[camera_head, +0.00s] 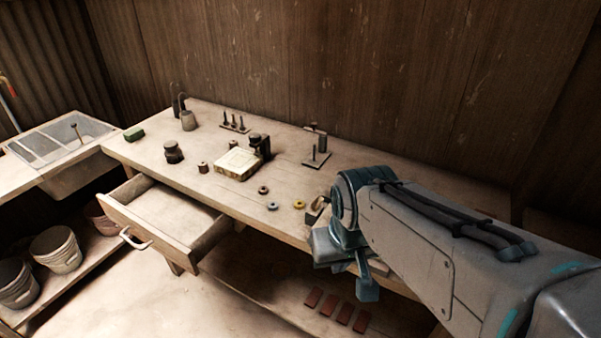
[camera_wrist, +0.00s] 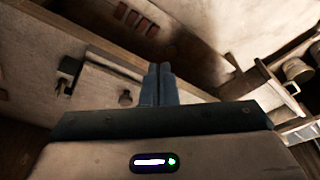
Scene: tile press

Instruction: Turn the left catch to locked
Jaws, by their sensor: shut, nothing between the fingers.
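My gripper (camera_head: 367,288) hangs in front of the bench's front edge in the head view. In the wrist view its two blue-grey fingers (camera_wrist: 156,78) are shut together with nothing between them. Beyond them is a pale panel (camera_wrist: 101,83) with a dark round knob (camera_wrist: 125,98). A dark catch-like fitting (camera_wrist: 65,81) sits beside the panel, at the left of the wrist view, apart from the fingers. I cannot tell its setting. No other catch can be made out; my fingers and gripper body cover part of the panel area. In the head view my arm hides this stretch.
An open drawer (camera_head: 165,221) juts from the bench (camera_head: 300,238) at the left. Several red tiles (camera_head: 344,314) lie on the lower shelf. A pale block (camera_head: 236,165), a pegged stand (camera_head: 317,158) and small rings stand on the bench top. Buckets (camera_head: 56,249) are at the far left.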

